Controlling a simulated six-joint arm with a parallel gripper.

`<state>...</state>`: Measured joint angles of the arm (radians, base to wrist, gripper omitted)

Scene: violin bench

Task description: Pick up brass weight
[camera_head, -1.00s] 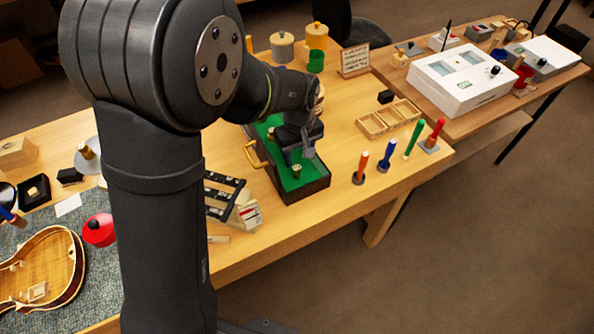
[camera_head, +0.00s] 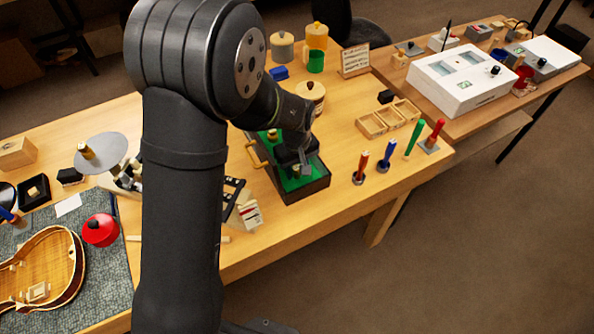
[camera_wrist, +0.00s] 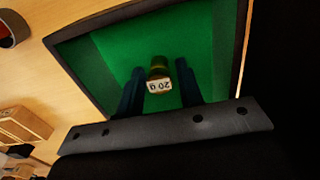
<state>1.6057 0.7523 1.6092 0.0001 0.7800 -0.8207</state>
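The brass weight (camera_wrist: 158,66) has a white label reading "20 g" and stands on the green lining of a dark-walled box (camera_head: 308,193). In the wrist view it lies between the two dark fingers of my gripper (camera_wrist: 160,70), with green showing on both sides of it. My gripper (camera_head: 303,160) is open and low over the box in the head view. There, the gripper largely hides this weight. Another brass piece (camera_head: 272,134) stands at the back of the box. I cannot tell how high the fingertips are above the lining.
The box walls are close around my gripper, with a brass handle (camera_head: 257,153) on the left side. A round lidded wooden jar (camera_head: 311,96) stands behind. A compartmented wooden tray (camera_head: 372,124) and several coloured upright tools (camera_head: 388,155) stand to the right.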

